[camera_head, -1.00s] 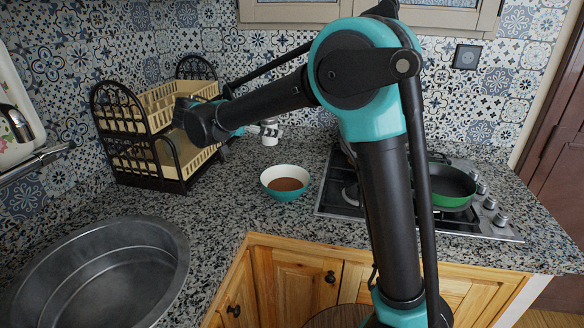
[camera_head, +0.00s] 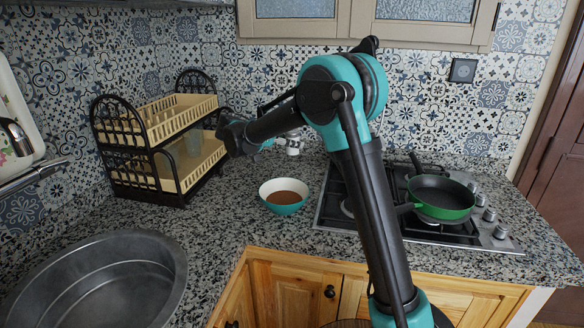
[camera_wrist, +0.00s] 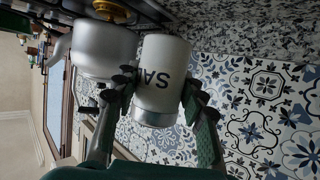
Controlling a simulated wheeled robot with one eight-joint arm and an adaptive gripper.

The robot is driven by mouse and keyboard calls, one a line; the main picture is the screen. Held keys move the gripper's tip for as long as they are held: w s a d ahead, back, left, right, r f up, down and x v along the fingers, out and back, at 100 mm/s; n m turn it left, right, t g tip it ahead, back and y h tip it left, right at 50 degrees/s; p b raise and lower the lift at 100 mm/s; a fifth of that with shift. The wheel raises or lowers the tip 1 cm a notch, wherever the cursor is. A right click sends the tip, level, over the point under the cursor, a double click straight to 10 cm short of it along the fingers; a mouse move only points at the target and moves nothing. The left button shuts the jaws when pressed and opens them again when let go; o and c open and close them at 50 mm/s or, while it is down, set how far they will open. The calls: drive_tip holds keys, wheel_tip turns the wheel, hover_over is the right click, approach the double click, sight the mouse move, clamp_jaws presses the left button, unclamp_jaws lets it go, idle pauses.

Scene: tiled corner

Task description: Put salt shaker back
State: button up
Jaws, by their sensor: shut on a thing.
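The salt shaker (camera_wrist: 160,70) is a white cylinder with dark lettering and a metallic end. In the wrist view it sits between the two dark fingers of my gripper (camera_wrist: 158,88), which is shut on it. In the head view the white shaker (camera_head: 293,146) shows just past my forearm, behind the bowl and near the back tiled wall. Most of my gripper is hidden there by my arm, and I cannot tell how far the shaker is above the counter.
A teal bowl (camera_head: 286,207) with brown contents stands in front of the shaker. A two-tier dish rack (camera_head: 180,187) is at left, a metal basin (camera_head: 172,270) at front left. A green pan (camera_head: 442,212) is on the stove (camera_head: 480,240). A grey metal vessel (camera_wrist: 100,48) shows beside the shaker.

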wheel_tip(320, 180, down, 10)
drive_tip(key=shift+r, duration=0.15)
idle(0.3)
drive_tip(key=o, duration=1.2)
drive_tip(key=shift+s+a, duration=0.1)
drive_tip(key=shift+a, duration=0.05)
drive_tip(key=v, duration=1.1)
drive_tip(key=shift+s+a+r, duration=0.15)
drive_tip(key=shift+a, duration=0.05)
drive_tip(key=shift+s, duration=0.1)
